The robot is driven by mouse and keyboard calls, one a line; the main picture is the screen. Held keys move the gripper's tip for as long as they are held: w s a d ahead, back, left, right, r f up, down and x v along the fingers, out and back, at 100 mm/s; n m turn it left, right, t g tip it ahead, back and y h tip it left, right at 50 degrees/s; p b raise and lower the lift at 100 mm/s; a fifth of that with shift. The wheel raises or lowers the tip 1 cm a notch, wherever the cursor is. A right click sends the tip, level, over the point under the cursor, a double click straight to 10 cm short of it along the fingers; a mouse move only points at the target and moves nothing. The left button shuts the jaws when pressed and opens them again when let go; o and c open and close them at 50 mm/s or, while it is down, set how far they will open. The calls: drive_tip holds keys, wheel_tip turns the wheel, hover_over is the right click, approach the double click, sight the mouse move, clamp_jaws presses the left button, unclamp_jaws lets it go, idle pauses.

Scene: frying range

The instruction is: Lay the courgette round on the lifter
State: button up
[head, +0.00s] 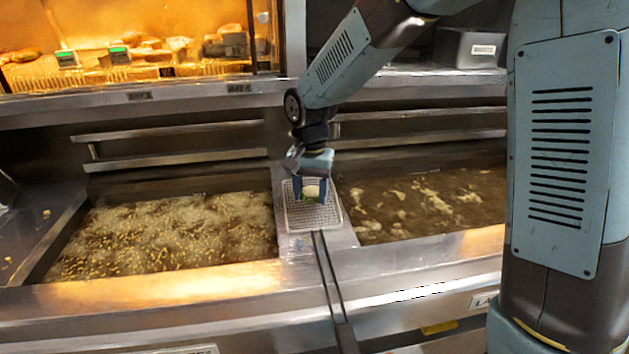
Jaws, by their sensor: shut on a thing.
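My gripper (312,194) points down in the middle of the head view. It is shut on the courgette round (312,188), a small pale disc with a green edge, mostly hidden between the fingers. The lifter (298,221) is a square wire mesh with a long two-rod handle toward the front. It lies on the metal divider between the two fryer vats. The round is over the mesh, near its middle. I cannot tell whether it touches the mesh.
A vat of bubbling oil with many small pieces (180,235) is on the left, and a darker oil vat (430,200) on the right. Metal rails (180,160) run behind. A lit warming cabinet (130,45) stands at the back left, a dark bin (468,47) at the back right.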

drive_tip(key=shift+f, duration=0.45)
drive_tip(key=o, duration=0.9)
